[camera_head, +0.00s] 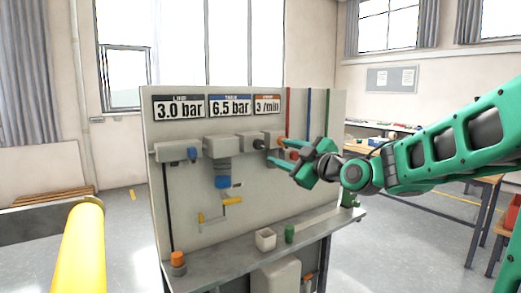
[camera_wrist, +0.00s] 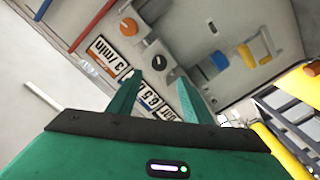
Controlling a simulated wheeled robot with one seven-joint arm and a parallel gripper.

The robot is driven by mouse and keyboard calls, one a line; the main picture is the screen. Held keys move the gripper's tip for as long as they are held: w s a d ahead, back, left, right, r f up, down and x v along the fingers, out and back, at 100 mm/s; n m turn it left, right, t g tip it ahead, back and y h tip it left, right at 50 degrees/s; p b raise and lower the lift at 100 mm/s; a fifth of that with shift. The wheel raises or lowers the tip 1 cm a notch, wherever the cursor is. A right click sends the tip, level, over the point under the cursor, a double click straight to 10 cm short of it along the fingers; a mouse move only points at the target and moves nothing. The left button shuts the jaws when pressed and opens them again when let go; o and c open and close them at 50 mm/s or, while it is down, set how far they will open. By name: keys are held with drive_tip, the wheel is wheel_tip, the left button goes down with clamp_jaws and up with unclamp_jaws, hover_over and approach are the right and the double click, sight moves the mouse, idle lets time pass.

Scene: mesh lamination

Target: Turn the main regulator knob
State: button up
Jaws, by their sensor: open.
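Several knobs sit on the upright grey panel (camera_head: 180,215). A black knob (camera_head: 258,144), an orange knob (camera_head: 283,142) and a small blue knob (camera_head: 193,153) show in the head view. I cannot tell which is the main regulator knob. My gripper (camera_head: 277,151) is open at the right of the row, its fingers pointing left along the panel near the orange and black knobs. In the wrist view, the black knob (camera_wrist: 159,62) appears between and just beyond the two fingertips, with no visible contact.
A yellow rail (camera_head: 84,250) stands front left.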

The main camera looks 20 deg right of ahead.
sight(260, 146)
drive_tip(key=x, duration=1)
drive_tip(key=shift+w+a, duration=0.15)
drive_tip(key=shift+w, duration=0.2)
drive_tip(key=c, duration=1.1)
